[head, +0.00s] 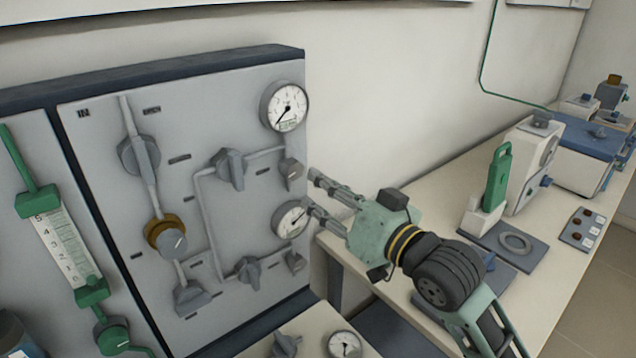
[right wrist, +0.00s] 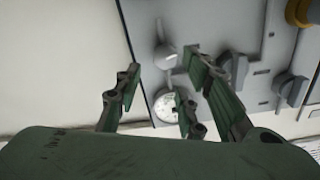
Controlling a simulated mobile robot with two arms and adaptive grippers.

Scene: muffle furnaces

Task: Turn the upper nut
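The upper nut (head: 291,173) is a small grey knob at the right edge of the grey panel, just below the upper dial gauge. In the right wrist view, which looks turned over, the same nut (right wrist: 165,56) shows ahead of the fingers, beyond their tips. My right gripper (head: 313,192) is open and empty, its fingers pointing at the panel's right edge. In the head view its fingertips are just right of the upper nut and the lower gauge. The fingers (right wrist: 160,95) are spread in the right wrist view, with no contact visible. My left gripper is not in view.
The panel also carries the upper gauge (head: 285,106), the lower gauge (head: 291,219), a lower nut (head: 295,262), grey valve handles (head: 230,169) and a brass-collared knob (head: 167,236). A bench (head: 545,290) with a green-handled device (head: 497,178) stands at right. White wall lies behind.

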